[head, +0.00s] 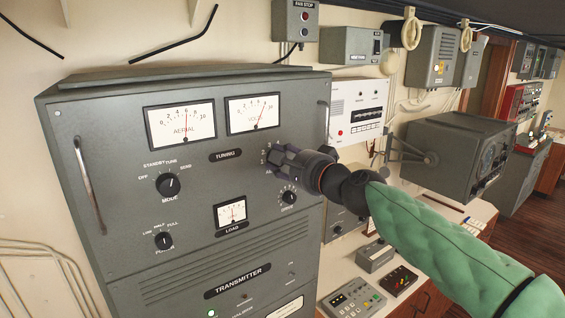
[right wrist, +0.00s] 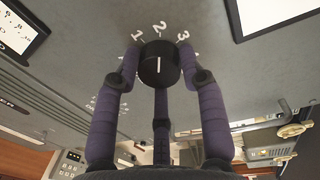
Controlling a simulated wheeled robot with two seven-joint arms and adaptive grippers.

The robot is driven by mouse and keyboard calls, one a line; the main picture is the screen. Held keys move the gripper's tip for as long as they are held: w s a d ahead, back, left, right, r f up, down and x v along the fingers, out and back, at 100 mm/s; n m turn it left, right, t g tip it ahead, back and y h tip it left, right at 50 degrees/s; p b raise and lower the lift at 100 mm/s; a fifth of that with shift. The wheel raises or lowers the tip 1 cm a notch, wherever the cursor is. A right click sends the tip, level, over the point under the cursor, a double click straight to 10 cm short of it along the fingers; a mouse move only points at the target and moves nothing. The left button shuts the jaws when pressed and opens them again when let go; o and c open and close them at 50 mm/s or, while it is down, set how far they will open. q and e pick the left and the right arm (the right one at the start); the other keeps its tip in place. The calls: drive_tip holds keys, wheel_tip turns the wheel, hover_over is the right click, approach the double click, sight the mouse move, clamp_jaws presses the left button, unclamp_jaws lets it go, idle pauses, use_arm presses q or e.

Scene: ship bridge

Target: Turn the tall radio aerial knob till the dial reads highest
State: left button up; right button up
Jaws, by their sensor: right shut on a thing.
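The tall grey radio cabinet (head: 130,160) stands at the left in the head view. Its aerial dial (head: 181,127) has a red needle standing nearly upright, near the 6. My right gripper (head: 276,160) reaches in from the right and covers most of the tuning knob. In the right wrist view the black knob (right wrist: 160,64) sits between my purple fingers, which are closed around its sides. Its white mark points up, about at the 2, between the printed 1 and 3. My left gripper is in neither view.
A volts dial (head: 253,113) is right of the aerial dial. A mode knob (head: 168,185), a power knob (head: 164,241), a load meter (head: 231,214) and a small knob (head: 288,198) are on the same panel. A handle (head: 326,122) stands out at its right edge. A grey console (head: 455,155) is farther right.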

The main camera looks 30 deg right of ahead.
drive_tip(key=shift+n, duration=0.3)
idle(0.4)
drive_tip(key=o, duration=1.1)
drive_tip(key=shift+o, duration=0.2)
drive_tip(key=s+d, duration=0.1)
drive_tip(key=s, duration=1.1)
drive_tip(key=shift+r, duration=0.45)
drive_tip(key=shift+w, duration=0.1)
